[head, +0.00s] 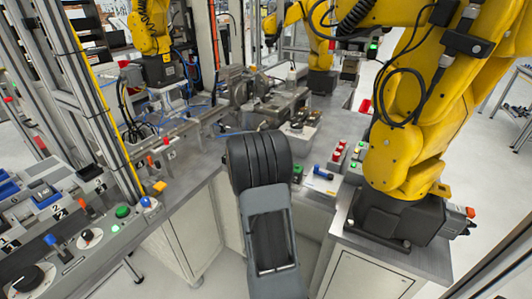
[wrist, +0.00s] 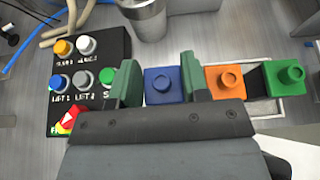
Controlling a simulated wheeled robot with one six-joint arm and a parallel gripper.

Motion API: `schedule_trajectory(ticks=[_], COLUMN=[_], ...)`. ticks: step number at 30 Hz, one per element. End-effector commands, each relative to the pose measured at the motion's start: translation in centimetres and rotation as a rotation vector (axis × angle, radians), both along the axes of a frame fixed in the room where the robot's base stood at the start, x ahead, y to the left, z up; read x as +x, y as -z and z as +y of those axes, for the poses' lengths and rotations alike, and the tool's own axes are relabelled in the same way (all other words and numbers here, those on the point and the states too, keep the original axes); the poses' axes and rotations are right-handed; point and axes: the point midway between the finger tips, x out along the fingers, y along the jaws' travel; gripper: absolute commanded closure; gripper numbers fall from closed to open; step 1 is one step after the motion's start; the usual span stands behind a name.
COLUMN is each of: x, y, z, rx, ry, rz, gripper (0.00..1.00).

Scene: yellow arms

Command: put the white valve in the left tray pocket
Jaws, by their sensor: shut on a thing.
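In the wrist view my gripper (wrist: 160,82) has its two green fingertips against the sides of a blue block with a round knob, a blue valve (wrist: 161,85). It is shut on this block. I see no white valve in either view. To the right, an orange valve (wrist: 225,80) and a green valve (wrist: 284,77) stand by a pale tray (wrist: 270,112). The gripper body hides the near part of the tray, so I cannot tell its pockets apart. In the head view my gripper is hidden behind my dark arm.
A black button box (wrist: 88,75) with coloured buttons is left of my gripper in the wrist view. A metal cup (wrist: 147,18) stands behind. In the head view a large yellow arm (head: 400,130) stands at right, and fixtures (head: 265,95) crowd the bench's middle.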

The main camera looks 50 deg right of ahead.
Motion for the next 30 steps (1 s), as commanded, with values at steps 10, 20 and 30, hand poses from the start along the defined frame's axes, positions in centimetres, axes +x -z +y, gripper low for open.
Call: schedule_trajectory(ticks=[10, 20, 30], x=[0.0, 0.0, 0.0], y=[0.1, 0.6, 0.9], z=[0.0, 0.0, 0.0], rx=[-0.001, -0.001, -0.001], ry=[0.0, 0.0, 0.0], rz=[0.0, 0.0, 0.0], gripper=[0.92, 0.92, 0.56])
